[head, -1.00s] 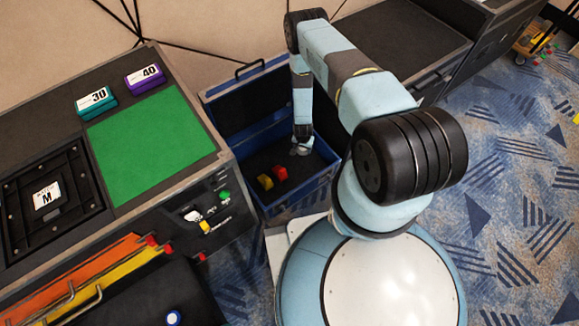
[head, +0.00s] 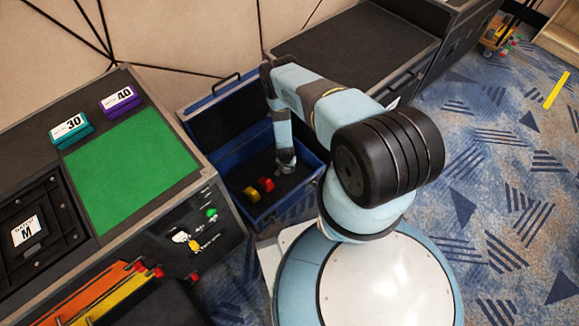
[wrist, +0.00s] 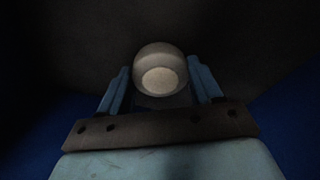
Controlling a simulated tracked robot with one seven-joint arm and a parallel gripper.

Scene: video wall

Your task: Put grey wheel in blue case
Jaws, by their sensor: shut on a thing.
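The grey wheel (wrist: 159,75), round with a paler flat face, sits between the two blue fingers of my gripper (wrist: 160,92) in the wrist view. My gripper is shut on it. In the head view my gripper (head: 286,167) points down inside the open blue case (head: 236,151), near its right part. The wheel is too small there to make out clearly. I cannot tell whether it touches the case floor.
A yellow piece (head: 251,194) and a red piece (head: 266,184) lie in the case, left of my gripper. The case lid (head: 225,108) stands open behind. A black workbench with a green mat (head: 130,168) stands at left.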

